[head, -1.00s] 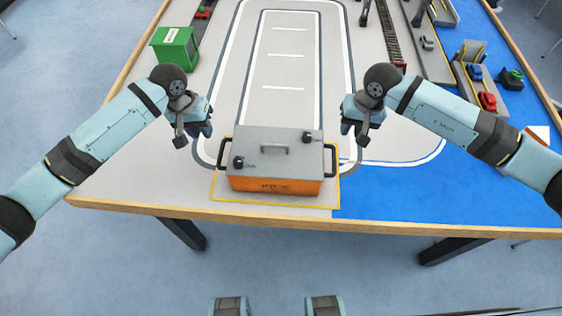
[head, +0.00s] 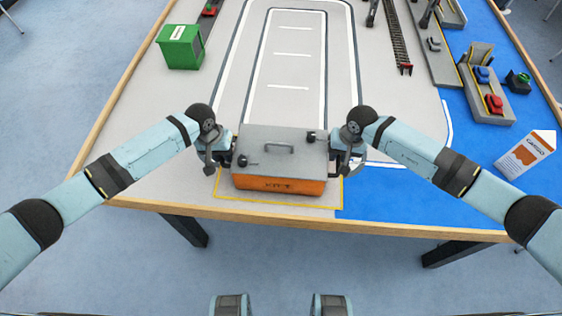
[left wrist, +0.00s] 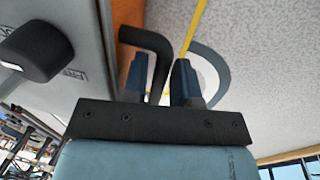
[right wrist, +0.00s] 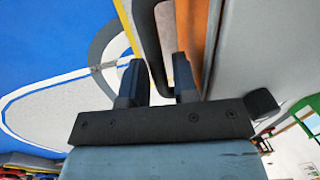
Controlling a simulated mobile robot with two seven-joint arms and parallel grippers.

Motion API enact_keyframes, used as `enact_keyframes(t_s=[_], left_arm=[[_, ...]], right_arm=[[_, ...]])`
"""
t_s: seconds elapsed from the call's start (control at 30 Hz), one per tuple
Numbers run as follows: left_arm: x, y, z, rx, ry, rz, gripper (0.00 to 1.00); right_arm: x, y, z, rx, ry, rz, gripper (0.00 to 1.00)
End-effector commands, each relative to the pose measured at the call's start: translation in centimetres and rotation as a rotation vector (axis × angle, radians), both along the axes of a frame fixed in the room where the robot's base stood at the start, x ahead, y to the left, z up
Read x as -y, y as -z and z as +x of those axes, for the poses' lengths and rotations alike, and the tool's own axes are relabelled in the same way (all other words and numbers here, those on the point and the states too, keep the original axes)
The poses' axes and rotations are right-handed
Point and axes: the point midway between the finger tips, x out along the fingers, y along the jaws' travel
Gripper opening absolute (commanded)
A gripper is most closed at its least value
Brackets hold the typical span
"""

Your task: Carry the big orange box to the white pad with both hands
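The big orange box (head: 279,184) has a grey lid with dark latches and a black handle at each end. It sits level on the table's front part, inside a yellow outline. My left gripper (head: 226,157) is at the box's left end; in the left wrist view its open fingers (left wrist: 162,82) stand on either side of the black handle (left wrist: 157,50). My right gripper (head: 338,160) is at the right end; in the right wrist view its open fingers (right wrist: 158,80) stand on either side of the other handle (right wrist: 146,30). I cannot make out a white pad.
A green bin (head: 180,46) stands at the back left. A white-and-orange carton (head: 526,154) is on the blue area at right. Rail track (head: 396,36) and small vehicles on grey platforms are at the back right. The grey road area behind the box is clear.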

Motion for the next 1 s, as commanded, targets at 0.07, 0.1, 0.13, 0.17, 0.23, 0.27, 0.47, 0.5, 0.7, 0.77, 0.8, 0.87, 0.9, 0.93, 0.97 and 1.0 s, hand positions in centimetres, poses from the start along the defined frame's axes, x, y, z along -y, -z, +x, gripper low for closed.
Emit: enact_keyframes(t_s=[0.07,0.1,0.13,0.17,0.23,0.27,0.47,0.5,0.7,0.77,0.8,0.87,0.9,0.93,0.97,1.0], left_arm=[[0.1,0.56,-0.01,0.0,-0.001,0.0,0.26],[0.13,0.71,-0.02,0.0,0.0,0.0,0.26],[0.15,0.8,-0.02,0.0,0.0,0.0,0.26],[0.16,0.86,-0.02,0.0,0.0,0.0,0.26],[0.16,0.93,-0.03,0.0,0.0,0.0,0.26],[0.16,0.93,-0.03,0.001,0.0,0.0,0.26],[0.15,0.93,-0.03,0.0,0.0,0.0,0.19],[0.15,0.92,-0.03,0.0,0.0,0.0,0.1],[0.14,0.91,-0.03,0.0,0.0,0.0,0.0],[0.14,0.91,-0.03,0.0,0.0,0.0,0.0],[0.13,0.91,-0.03,0.0,0.0,0.0,0.0],[0.12,0.9,-0.03,0.0,0.0,0.0,0.0],[0.15,0.79,0.03,0.002,0.0,-0.001,0.0],[0.15,0.78,0.03,0.002,0.0,-0.001,0.0],[0.14,0.75,0.03,0.002,0.0,-0.001,0.0],[0.15,0.67,0.03,0.002,0.0,-0.001,0.0]], right_arm=[[-0.13,0.58,-0.06,-0.001,0.0,0.001,0.27],[-0.14,0.75,-0.06,-0.001,0.0,0.001,0.27],[-0.15,0.84,-0.06,-0.001,0.0,0.001,0.27],[-0.15,0.91,-0.06,-0.001,0.0,0.001,0.27],[-0.15,0.98,-0.05,-0.001,0.0,0.0,0.27],[-0.15,0.98,-0.04,-0.001,0.0,0.0,0.27],[-0.16,0.95,-0.04,-0.001,0.0,0.0,0.2],[-0.16,0.95,-0.04,-0.001,0.0,0.0,0.11],[-0.14,0.93,-0.03,0.0,0.0,0.0,0.0],[-0.13,0.93,-0.03,0.0,0.0,0.0,0.0],[-0.13,0.93,-0.03,-0.001,0.0,0.0,0.0],[-0.13,0.92,-0.03,-0.001,0.0,0.0,0.0],[-0.16,0.8,0.03,0.001,0.0,0.001,0.0],[-0.15,0.78,0.03,0.001,0.0,0.001,0.0],[-0.15,0.76,0.03,0.001,0.0,0.001,0.0],[-0.14,0.68,0.04,0.001,0.0,0.001,0.0]])
